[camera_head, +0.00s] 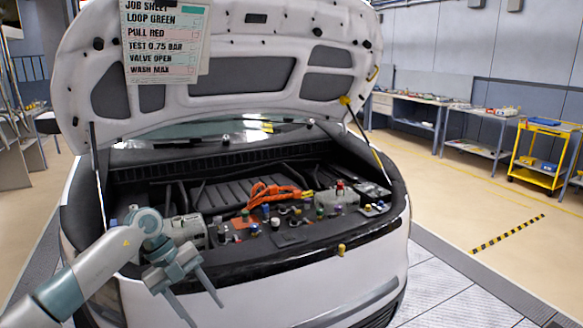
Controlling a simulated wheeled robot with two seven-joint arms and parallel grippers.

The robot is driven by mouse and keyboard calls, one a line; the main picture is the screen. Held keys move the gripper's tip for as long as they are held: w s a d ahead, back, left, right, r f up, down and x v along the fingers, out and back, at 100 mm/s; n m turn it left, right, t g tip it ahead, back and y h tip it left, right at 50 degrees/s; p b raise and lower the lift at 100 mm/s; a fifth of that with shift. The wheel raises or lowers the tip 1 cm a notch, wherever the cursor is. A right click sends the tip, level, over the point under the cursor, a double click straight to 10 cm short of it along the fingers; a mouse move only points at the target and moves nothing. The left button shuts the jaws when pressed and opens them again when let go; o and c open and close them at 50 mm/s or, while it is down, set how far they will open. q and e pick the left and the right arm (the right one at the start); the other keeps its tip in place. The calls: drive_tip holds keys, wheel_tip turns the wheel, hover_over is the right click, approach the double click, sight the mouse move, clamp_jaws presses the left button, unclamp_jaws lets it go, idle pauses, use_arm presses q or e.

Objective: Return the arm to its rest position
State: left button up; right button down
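My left arm comes in from the lower left. Its gripper (203,306) hangs at the front left edge of the car, with its two fingers spread apart and nothing between them. The gripper is in front of the white bumper, and whether it touches the car I cannot tell. The white car (375,268) has its hood (240,75) up, and the engine bay (290,240) shows several small coloured caps and orange cables (272,192). The arm hides part of the bay's left side. My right gripper is not in view.
A job sheet (165,42) hangs on the raised hood. Hood struts (98,185) stand on both sides. Workbenches (410,110) and a yellow cart (540,150) stand at the back right. The floor right of the car is clear, with a striped strip (508,233).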

use_arm(q)
drive_tip(key=w+d+f+n+t+h, duration=0.2)
drive_tip(key=d+f+n+t+h, duration=0.45)
drive_tip(key=d+f+h, duration=0.65)
drive_tip(key=s+a+f+n+t+y, duration=0.25)
drive_tip(key=a+f+n+y, duration=0.2)
drive_tip(key=f, duration=0.55)
drive_tip(key=s+a+f+n+t+y, duration=0.25)
drive_tip(key=a+f+n+y, duration=0.2)
drive_tip(key=f, duration=0.55)
drive_tip(key=s+a+f+n+t+y, duration=0.25)
drive_tip(key=f+n, duration=0.25)
drive_tip(key=f, duration=0.5)
drive_tip(key=s+a+f+n+g+y, duration=0.2)
drive_tip(key=s+a+f+y, duration=0.1)
drive_tip(key=s+f, duration=0.7)
drive_tip(key=s+a+f+n+g+y, duration=0.25)
drive_tip(key=s+f, duration=0.55)
drive_tip(key=s, duration=0.4)
drive_tip(key=s+f+n+g, duration=0.1)
drive_tip(key=s+f+g, duration=0.2)
drive_tip(key=s, duration=1.2)
drive_tip(key=s+f+n+g+y, duration=0.1)
drive_tip(key=s+f+g, duration=0.3)
drive_tip(key=s, duration=1.2)
drive_tip(key=shift+s+a+f+y, duration=0.2)
drive_tip(key=shift+a+f+y, duration=0.1)
drive_tip(key=shift+f, duration=0.35)
